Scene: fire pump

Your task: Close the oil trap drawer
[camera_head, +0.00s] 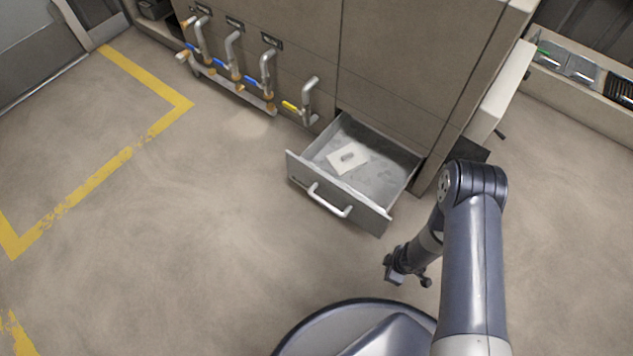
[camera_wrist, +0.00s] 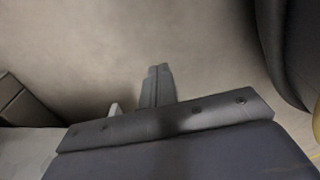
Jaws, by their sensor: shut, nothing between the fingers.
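The oil trap drawer (camera_head: 362,213) is a grey metal drawer low in the cabinet. In the head view it stands pulled well out, with a pale handle (camera_head: 328,203) across its front. A flat white piece with a hole (camera_head: 347,158) lies inside. My gripper (camera_head: 391,270) is low, to the right of and nearer than the drawer front, apart from it. In the wrist view my gripper (camera_wrist: 158,84) has its fingers together, with nothing between them, over bare floor. Brown and grey surfaces at the wrist view's lower left are too partial to identify surely.
The brown cabinet (camera_head: 410,60) rises behind the drawer. Several pipes with blue and yellow valve handles (camera_head: 236,70) stand left of it. A pale ledge (camera_head: 503,90) juts out at the right. Floor (camera_head: 210,220) left and in front of the drawer is clear, with yellow lines.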

